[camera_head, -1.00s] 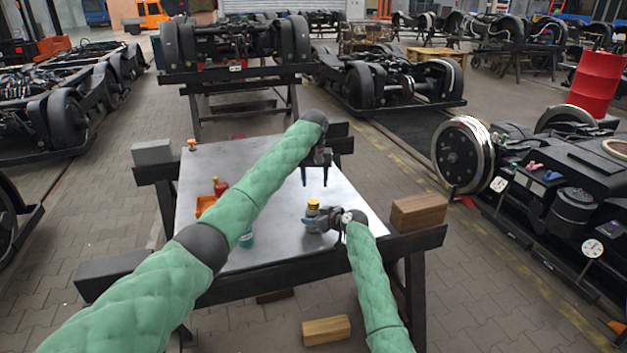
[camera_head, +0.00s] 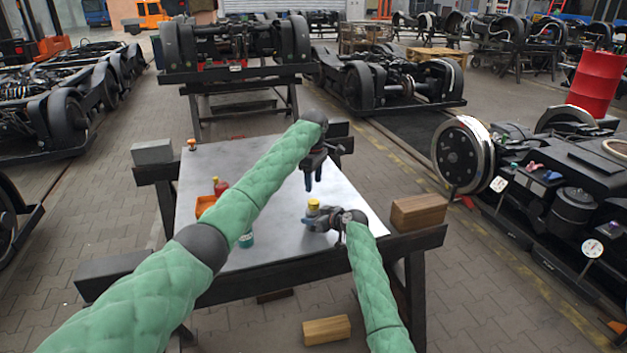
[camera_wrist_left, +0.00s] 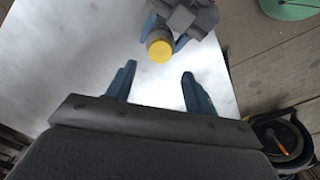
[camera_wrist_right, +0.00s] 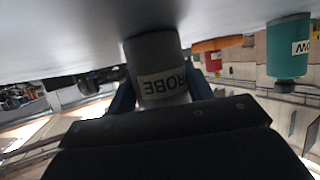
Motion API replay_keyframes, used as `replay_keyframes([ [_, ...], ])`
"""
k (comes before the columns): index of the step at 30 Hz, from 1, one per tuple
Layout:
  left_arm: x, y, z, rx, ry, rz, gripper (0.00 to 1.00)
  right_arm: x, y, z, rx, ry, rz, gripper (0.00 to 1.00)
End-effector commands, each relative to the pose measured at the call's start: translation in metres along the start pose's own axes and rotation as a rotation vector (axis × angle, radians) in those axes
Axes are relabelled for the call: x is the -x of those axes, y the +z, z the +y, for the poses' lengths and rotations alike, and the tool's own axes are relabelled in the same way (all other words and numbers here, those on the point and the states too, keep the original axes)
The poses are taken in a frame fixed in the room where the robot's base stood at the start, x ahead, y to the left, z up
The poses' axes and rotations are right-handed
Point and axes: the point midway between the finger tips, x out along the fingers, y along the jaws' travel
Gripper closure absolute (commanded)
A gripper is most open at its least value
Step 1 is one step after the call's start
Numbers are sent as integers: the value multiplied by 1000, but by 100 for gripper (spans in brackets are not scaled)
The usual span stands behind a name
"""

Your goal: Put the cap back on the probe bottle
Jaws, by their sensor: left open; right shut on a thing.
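The probe bottle (camera_wrist_right: 160,60) is a grey cylinder with a partly visible label ending in "ROBE". It stands on the metal table top (camera_head: 270,255). My right gripper (camera_head: 311,222) is shut around its body. The yellow cap (camera_head: 313,203) sits on top of the bottle, and also shows in the left wrist view (camera_wrist_left: 160,50). I cannot tell whether it is fastened. My left gripper (camera_head: 308,188) is open and empty, pointing down above the cap and apart from it. In the left wrist view the cap lies beyond and between the fingertips.
A teal labelled bottle (camera_wrist_right: 288,50) stands left of the probe bottle in the head view. An orange tray (camera_head: 205,206) and red bottle (camera_head: 221,187) stand farther left, partly behind my left arm. A wooden block (camera_head: 418,211) lies at the right edge.

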Motion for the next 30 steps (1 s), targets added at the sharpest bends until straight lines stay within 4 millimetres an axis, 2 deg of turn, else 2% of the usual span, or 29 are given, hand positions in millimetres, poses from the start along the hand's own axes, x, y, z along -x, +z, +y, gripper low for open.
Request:
replay_keyframes([
  [14, -5, 0, 0, 7, -1, 0, 48, 0, 0, 0, 0, 0, 0, 100],
  [30, -70, 0, 0, 7, -1, 0, 48, 0, 0, 0, 0, 0, 0, 100],
])
